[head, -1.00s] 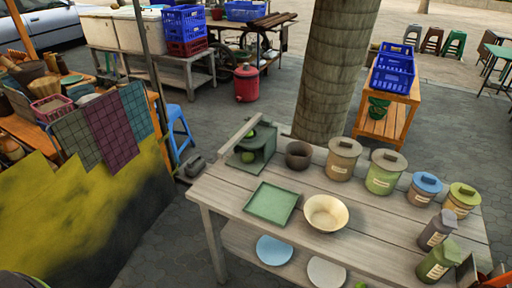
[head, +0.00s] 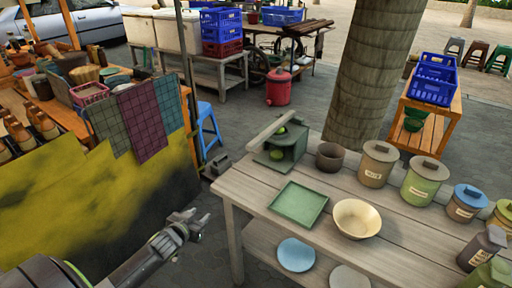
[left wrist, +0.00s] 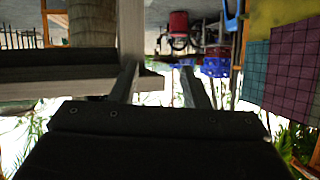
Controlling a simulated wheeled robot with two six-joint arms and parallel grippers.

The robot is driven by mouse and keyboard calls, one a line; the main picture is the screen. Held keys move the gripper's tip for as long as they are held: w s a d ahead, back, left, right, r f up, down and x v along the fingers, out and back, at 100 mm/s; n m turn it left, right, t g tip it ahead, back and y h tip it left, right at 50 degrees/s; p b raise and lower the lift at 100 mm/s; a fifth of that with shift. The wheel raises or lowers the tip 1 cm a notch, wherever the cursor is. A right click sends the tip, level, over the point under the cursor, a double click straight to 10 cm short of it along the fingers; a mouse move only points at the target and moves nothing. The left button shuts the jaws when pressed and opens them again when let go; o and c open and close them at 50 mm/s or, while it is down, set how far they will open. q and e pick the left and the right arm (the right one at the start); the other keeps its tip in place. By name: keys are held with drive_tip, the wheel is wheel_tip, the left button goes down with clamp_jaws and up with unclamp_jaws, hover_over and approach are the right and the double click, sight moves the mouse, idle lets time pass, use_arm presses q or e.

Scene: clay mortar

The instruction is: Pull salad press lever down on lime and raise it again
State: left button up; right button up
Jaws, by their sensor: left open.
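The salad press is a dark green box (head: 293,150) with a pale wooden lever (head: 271,131) slanting up to the right along its left side. It stands at the far left corner of the wooden table. A green lime (head: 277,154) shows in the box opening, and another small green round thing (head: 281,130) shows at its top. My left gripper (head: 196,222) is open and empty, in front of the table's left edge, well short of the press. Its two spread fingers (left wrist: 162,86) also show in the left wrist view. My right gripper is not in view.
A green square tray (head: 299,203), a cream bowl (head: 357,218) and a dark brown pot (head: 330,157) stand near the press. Several lidded jars line the table's right side. A tree trunk (head: 368,70) rises behind. Paving left of the table is open.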

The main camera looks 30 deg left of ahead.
use_arm(q)
drive_tip(key=w+d+r+m+t+h+b, duration=0.1)
drive_tip(key=w+d+r+t+h, duration=0.2)
drive_tip(key=r, duration=0.9)
drive_tip(key=m+t+h+b, duration=0.1)
drive_tip(key=t, duration=0.1)
approach(256, 140)
drive_tip(key=w+b, duration=0.1)
drive_tip(key=w, duration=0.3)
drive_tip(key=w+b, duration=0.2)
drive_tip(key=w, duration=0.2)
drive_tip(key=shift+w+d, duration=0.25)
drive_tip(key=shift+w, duration=0.8)
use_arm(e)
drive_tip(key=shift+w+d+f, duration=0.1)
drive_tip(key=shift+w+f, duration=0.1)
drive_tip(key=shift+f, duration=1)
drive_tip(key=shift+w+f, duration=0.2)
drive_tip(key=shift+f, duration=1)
use_arm(q)
clamp_jaws()
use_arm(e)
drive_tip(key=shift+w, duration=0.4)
